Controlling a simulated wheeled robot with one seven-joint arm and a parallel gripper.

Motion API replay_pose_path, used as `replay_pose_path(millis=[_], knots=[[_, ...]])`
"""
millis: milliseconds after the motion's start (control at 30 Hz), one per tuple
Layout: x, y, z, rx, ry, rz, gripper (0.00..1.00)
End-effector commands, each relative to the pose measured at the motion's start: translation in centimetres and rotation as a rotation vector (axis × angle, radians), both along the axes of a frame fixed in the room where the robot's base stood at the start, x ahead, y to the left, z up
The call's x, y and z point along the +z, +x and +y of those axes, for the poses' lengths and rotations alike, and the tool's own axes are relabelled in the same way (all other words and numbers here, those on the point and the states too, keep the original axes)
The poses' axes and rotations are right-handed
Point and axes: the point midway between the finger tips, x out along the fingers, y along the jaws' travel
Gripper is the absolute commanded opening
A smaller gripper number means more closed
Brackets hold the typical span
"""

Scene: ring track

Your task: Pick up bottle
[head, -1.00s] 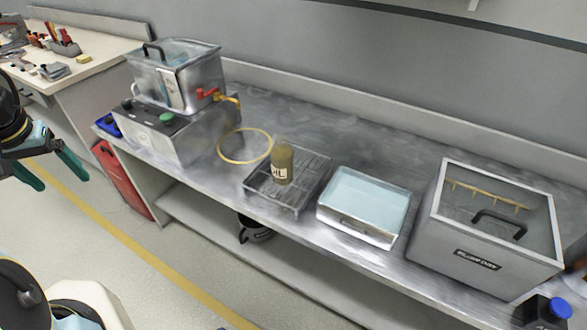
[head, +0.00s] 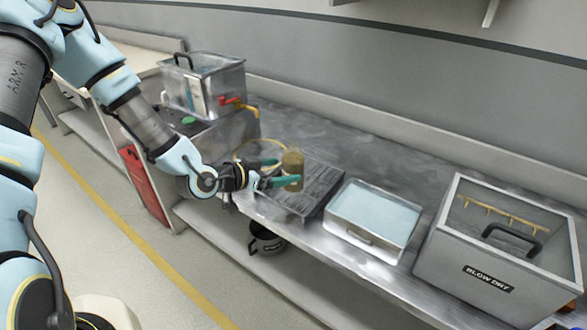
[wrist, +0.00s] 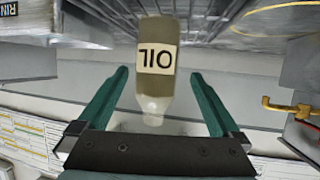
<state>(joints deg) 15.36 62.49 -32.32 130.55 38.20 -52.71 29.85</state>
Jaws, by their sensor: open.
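The bottle (head: 292,168) is brownish and stands upright on a dark rack tray (head: 318,192) on the metal bench. In the wrist view the bottle (wrist: 158,62) carries a white label reading OIL and appears upside down. My gripper (head: 284,172) reaches in from the left at the bottle's height. Its green fingers (wrist: 156,90) are open, one on each side of the bottle, with a visible gap to each finger in the wrist view. In the head view the near finger covers part of the bottle.
A shallow tray of pale blue liquid (head: 375,212) and a grey BLOW DRY box (head: 500,250) stand to the right. A dark pot (head: 265,240) sits below the bench.

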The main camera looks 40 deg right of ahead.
Motion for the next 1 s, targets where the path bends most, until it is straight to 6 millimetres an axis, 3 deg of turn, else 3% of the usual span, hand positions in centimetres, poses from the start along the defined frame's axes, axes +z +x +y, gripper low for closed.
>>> replay_pose_path(millis=[633, 933, 1000], knots=[[-2.3, -0.3, -6.6, 0.002, 0.003, 0.002, 1.00], [-2.8, -0.2, -7.1, 0.001, 0.004, 0.001, 1.00], [-2.8, -0.2, -7.1, 0.002, 0.004, 0.000, 0.94]])
